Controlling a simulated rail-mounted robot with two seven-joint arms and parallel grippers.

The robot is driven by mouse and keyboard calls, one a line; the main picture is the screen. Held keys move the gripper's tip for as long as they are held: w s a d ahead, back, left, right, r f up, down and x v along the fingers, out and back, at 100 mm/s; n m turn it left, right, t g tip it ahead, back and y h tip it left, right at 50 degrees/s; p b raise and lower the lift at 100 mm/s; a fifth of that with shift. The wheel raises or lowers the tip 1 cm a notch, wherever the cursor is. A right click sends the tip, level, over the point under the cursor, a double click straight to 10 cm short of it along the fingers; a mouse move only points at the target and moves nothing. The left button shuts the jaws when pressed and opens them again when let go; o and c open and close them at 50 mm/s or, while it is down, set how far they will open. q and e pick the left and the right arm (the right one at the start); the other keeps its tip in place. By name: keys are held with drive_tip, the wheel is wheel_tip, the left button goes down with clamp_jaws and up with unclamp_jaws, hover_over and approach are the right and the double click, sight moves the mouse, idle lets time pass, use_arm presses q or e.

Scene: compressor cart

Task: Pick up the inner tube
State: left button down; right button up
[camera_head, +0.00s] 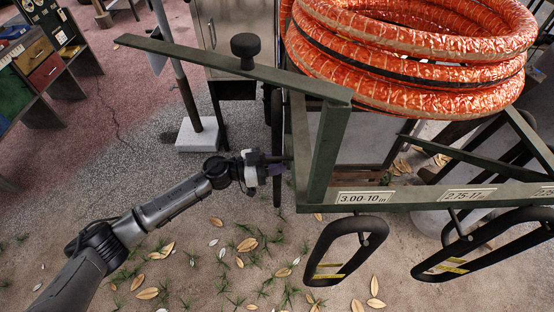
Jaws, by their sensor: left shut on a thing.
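Two black inner tubes with yellow bands hang from the front rail of the green cart frame: one (312,262) under the label "3.00-10" and one (420,270) under "2.75-17". A slim black upright shape (277,110) at the frame's left end looks like another inner tube seen edge-on. My left gripper (281,166) reaches it from the left, low beside the frame, and is shut on it. The fingertips are small and partly hidden, so the exact grip is unclear. My right gripper is out of view.
Orange-wrapped tyres (410,60) are stacked on top of the cart. A green bar (190,58) with a black knob (245,50) juts left above my arm. A post on a concrete block (198,134) stands behind. Open ground with leaves lies in front.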

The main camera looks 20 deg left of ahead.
sight(277, 154)
use_arm(q)
drive_tip(key=shift+r, duration=0.15)
wheel_tip(277, 154, up, 4)
drive_tip(key=p, duration=0.2)
drive_tip(key=shift+f+p, duration=0.25)
drive_tip(key=shift+p, duration=0.1)
drive_tip(key=p+v, duration=0.3)
drive_tip(key=v, duration=1.5)
drive_tip(key=shift+f, duration=0.15)
